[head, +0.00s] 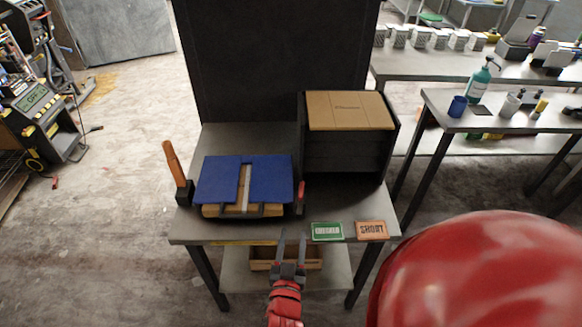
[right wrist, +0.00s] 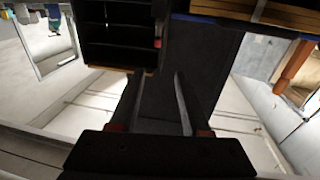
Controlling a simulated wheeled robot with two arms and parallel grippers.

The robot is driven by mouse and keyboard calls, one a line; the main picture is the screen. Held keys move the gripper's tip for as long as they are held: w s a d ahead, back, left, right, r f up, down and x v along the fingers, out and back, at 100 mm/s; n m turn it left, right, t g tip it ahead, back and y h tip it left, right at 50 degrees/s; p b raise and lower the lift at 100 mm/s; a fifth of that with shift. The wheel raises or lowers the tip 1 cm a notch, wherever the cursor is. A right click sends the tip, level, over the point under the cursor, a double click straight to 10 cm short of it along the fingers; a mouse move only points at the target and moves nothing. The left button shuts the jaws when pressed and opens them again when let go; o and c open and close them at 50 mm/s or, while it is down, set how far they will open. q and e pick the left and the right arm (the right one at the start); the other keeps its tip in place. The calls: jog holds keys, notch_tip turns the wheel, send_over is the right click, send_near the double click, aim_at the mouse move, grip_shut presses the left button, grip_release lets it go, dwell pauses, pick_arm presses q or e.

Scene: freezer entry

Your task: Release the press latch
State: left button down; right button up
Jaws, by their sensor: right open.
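A press with a blue cover (head: 215,180) over a wooden base (head: 230,211) sits on the left half of the grey table. An orange-handled lever (head: 172,163) stands at its left, and a small red handle (head: 301,188) stands at its right; I cannot tell which part is the latch. The orange lever also shows in the right wrist view (right wrist: 295,62), as does the red handle (right wrist: 157,42). My right gripper (head: 292,237) is open and empty at the table's front edge, apart from the press. My left gripper is not in view.
A dark box with a cardboard top (head: 348,108) stands right of the press. A green sign (head: 327,231) and an orange sign (head: 371,229) lie at the table's front right. A wooden crate (head: 310,259) is on the lower shelf. A dark panel (head: 280,60) stands behind.

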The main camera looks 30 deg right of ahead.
aim_at(301, 189)
jog(key=x, duration=1.7)
jog(key=shift+s+d+f, duration=0.15)
jog(key=shift+d+f, duration=0.1)
jog(key=shift+d, duration=0.05)
grip_shut()
